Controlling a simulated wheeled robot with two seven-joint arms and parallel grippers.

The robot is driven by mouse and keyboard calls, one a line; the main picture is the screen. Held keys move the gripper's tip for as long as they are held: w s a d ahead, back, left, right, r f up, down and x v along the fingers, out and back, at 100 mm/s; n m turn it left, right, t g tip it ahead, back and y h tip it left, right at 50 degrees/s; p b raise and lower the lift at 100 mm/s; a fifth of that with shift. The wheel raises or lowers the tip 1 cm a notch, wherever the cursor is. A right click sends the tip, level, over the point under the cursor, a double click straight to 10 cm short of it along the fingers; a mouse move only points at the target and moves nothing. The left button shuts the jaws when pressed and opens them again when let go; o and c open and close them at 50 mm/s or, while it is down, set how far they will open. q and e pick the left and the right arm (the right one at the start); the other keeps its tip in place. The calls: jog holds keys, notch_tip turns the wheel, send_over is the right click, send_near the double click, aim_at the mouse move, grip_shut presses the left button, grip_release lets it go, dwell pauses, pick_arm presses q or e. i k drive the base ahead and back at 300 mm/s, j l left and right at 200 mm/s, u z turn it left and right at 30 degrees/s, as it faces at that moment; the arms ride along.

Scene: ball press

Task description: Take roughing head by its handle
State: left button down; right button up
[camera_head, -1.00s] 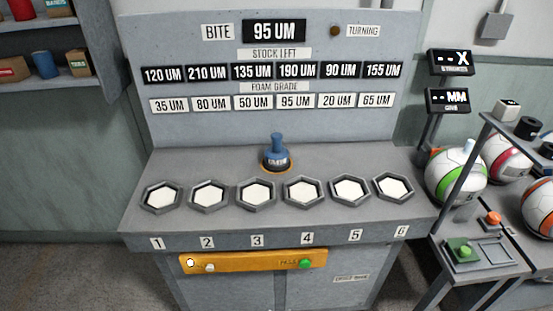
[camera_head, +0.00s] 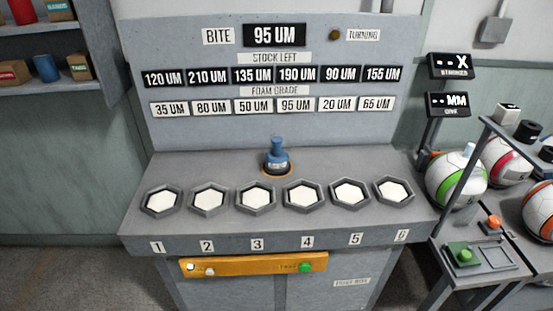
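The roughing head (camera_head: 276,158) appears to be the blue tool with an upright knob handle (camera_head: 277,145) and a dark, wider base. It stands upright at the middle of the grey bench (camera_head: 220,168), inside an orange-rimmed spot, behind the row of hexagonal trays. The writing on its base is too small to read. Neither of my grippers shows in the head view.
Several hexagonal trays with white pads, such as this one (camera_head: 256,196), line the bench front. An orange panel (camera_head: 250,264) with buttons sits below. A grey display board (camera_head: 280,125) rises behind. At right are balls (camera_head: 455,180) and a side stand with a green button (camera_head: 463,253).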

aim_at(276, 160)
jog(key=i+j+z, duration=0.15)
jog(key=i+j, duration=0.6)
jog(key=j, duration=0.1)
